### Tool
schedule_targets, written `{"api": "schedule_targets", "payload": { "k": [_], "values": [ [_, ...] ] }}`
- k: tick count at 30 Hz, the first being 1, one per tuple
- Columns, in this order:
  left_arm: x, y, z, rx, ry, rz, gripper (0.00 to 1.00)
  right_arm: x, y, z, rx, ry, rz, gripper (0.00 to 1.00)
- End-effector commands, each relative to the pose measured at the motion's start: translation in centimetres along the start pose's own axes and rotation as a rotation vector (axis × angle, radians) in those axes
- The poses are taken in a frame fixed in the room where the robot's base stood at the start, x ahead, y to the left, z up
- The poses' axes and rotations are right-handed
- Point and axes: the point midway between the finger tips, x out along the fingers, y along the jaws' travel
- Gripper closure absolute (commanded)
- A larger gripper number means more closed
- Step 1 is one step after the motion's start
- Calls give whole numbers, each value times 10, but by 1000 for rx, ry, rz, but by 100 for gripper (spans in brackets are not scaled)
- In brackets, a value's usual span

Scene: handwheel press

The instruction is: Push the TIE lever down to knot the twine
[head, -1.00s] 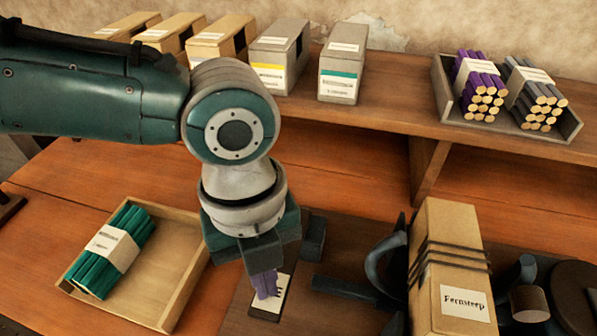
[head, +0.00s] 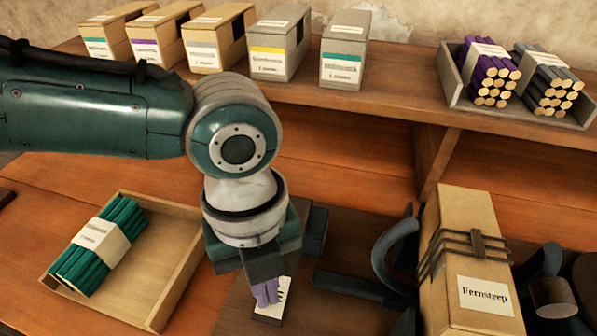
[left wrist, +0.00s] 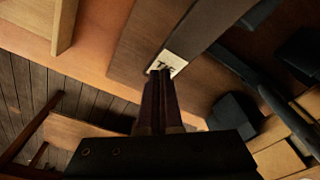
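The TIE lever shows as a dark bar with a white label in the head view (head: 273,307); its label reads TIE in the left wrist view (left wrist: 170,63). My left gripper (head: 267,295) points down with its purplish fingertips at the label, and the fingers hide part of it. In the left wrist view the two fingers (left wrist: 158,75) lie together with nothing between them. Whether the tips press on the lever I cannot tell. My right gripper is not in view.
A wooden tray (head: 185,275) with a green bundle (head: 100,245) is at the left. Dark curved machine parts (head: 390,255) stand beside the box. A raised shelf (head: 400,108) at the back holds several boxes and a tray of purple and grey bundles.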

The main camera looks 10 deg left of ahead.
Motion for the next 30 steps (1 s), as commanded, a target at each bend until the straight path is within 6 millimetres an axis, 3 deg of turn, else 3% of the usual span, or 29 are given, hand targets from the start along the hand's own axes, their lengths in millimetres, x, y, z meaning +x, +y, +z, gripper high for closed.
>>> {"api": "schedule_targets", "payload": {
  "k": [9, 20, 30],
  "values": [
    [-11, 2, 30, -3, -2, 3, 100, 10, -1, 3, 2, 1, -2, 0],
    [-17, 1, 31, -3, -5, 0, 100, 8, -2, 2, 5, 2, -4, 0],
    [-75, 0, 29, -1, -1, -1, 100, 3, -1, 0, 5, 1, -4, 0]
  ]
}}
